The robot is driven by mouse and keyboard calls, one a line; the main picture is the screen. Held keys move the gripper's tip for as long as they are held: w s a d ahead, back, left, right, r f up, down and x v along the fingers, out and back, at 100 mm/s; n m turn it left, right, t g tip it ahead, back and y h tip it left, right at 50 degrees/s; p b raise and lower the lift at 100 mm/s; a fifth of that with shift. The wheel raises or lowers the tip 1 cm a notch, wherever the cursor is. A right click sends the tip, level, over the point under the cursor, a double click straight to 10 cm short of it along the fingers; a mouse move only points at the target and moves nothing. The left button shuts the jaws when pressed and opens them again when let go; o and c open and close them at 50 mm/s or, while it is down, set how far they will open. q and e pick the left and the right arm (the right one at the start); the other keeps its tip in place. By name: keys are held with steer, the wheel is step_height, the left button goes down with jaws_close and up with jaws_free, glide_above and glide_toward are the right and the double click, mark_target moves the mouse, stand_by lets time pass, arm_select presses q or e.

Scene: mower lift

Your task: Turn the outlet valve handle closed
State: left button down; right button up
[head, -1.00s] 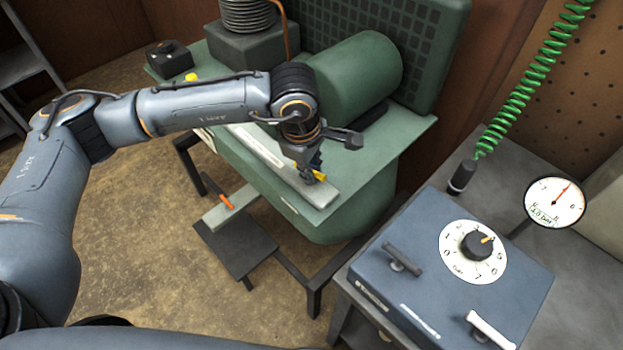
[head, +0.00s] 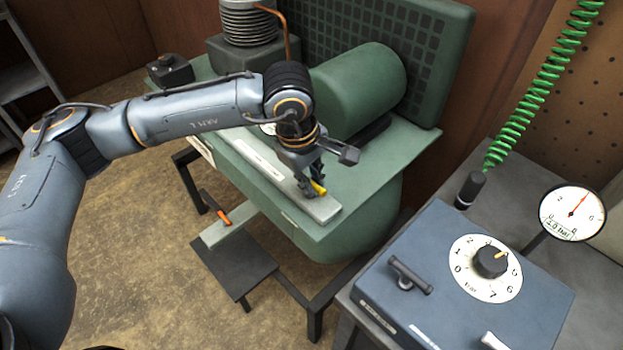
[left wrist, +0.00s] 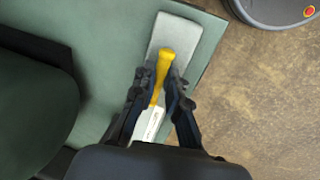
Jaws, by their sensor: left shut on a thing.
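The yellow valve handle (head: 319,188) lies over the pale grey strip on the front of the green compressor. My left gripper (head: 311,187) reaches down to it from above and is shut on it. In the left wrist view the handle (left wrist: 163,66) runs lengthwise along the strip, between the two dark fingers of my left gripper (left wrist: 157,86). Its rounded end sticks out beyond the fingertips. The valve body beneath is hidden. My right gripper is not in view.
A blue control box (head: 455,290) with a numbered dial (head: 487,268) stands at the right, below a round gauge (head: 572,213). A green coiled hose (head: 540,88) hangs behind. A pedal with an orange piece (head: 222,219) is below the compressor (head: 345,240).

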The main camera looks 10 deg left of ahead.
arm_select(q)
steer(key=c, duration=1.4)
jaws_free()
steer(key=r, duration=0.4)
steer(key=s+a+r, duration=0.1)
steer(key=r, duration=0.3)
steer(key=s+r, duration=0.1)
steer(key=r, duration=0.3)
steer(key=shift+a, duration=0.15)
steer(key=shift+f, duration=0.15)
